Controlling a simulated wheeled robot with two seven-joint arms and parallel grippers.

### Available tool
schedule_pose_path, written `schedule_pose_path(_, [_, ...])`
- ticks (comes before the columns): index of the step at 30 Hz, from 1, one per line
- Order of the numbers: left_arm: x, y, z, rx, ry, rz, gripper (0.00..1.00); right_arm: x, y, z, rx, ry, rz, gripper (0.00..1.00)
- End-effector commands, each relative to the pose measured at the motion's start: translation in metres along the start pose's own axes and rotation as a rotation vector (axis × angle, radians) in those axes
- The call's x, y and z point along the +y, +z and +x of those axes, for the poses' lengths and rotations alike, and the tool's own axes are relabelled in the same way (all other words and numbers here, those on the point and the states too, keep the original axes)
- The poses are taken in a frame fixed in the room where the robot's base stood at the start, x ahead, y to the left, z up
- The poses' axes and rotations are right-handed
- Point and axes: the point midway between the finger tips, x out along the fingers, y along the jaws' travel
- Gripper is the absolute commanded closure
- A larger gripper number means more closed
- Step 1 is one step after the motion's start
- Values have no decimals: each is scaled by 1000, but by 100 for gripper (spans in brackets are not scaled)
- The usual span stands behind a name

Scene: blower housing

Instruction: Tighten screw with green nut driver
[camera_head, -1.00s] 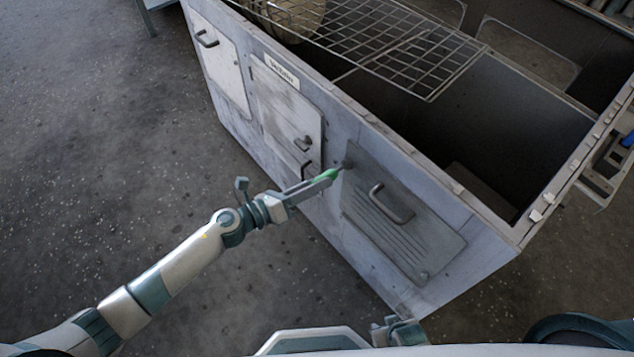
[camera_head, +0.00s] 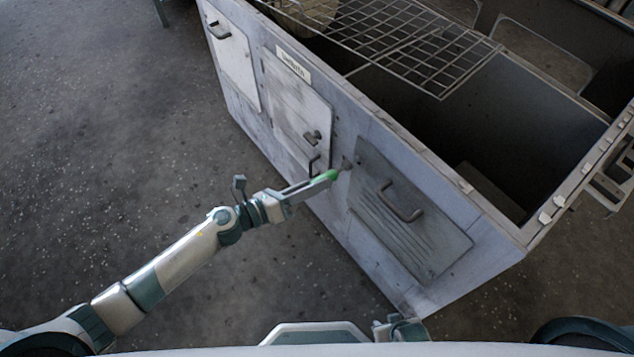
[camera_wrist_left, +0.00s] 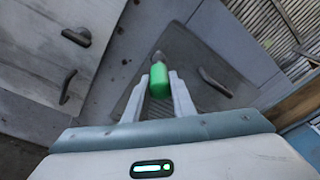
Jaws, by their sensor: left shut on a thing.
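My left gripper (camera_head: 312,187) is shut on the green nut driver (camera_head: 329,176), in front of the blower housing's side. In the left wrist view the driver's green body (camera_wrist_left: 158,80) sits between the two fingers, with a grey tip beyond it. In the head view, a small dark grey part, seemingly the screw (camera_head: 346,163), is at the upper left corner of the ribbed panel (camera_head: 425,240). The driver's front end is close to it; I cannot tell whether they touch. A small part of my right arm (camera_head: 398,330) shows at the bottom edge; its jaws are not clear.
The ribbed panel has a protruding handle (camera_head: 400,205). Two lighter doors with handles (camera_head: 236,60) are further left on the housing. A wire grate (camera_head: 400,45) covers part of the open top. The floor (camera_head: 100,150) at left is clear.

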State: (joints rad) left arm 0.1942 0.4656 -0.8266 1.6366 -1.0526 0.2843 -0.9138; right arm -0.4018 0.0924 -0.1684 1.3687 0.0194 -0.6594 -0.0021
Motion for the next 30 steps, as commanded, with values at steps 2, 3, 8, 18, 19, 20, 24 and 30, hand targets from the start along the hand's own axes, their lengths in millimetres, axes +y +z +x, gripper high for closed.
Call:
schedule_pose_path(2, [0, 0, 0, 0, 0, 0, 100, 0, 0, 0, 0, 0, 0, 69])
schedule_pose_path(3, [0, 0, 0, 0, 0, 0, 100, 0, 0, 0, 0, 0, 0, 69])
schedule_pose_path(8, [0, 0, -2, 0, 0, 0, 100, -2, 2, 0, -2, -2, 2, 69])
schedule_pose_path(18, [0, -6, -29, 1, 0, -1, 100, 0, 2, 3, 0, 0, 0, 69])
schedule_pose_path(19, [0, -6, -32, 0, 0, -1, 100, 0, 2, 4, 0, 0, 0, 69])
schedule_pose_path(20, [1, -6, -35, 0, 0, -1, 100, 0, 2, 4, 0, 0, 0, 69])
schedule_pose_path(24, [0, -9, -49, 1, 1, -1, 100, 0, 2, 6, 0, 0, 0, 69])
schedule_pose_path(30, [1, -12, -68, 1, 0, 0, 100, 0, 3, 10, 0, 1, 0, 69])
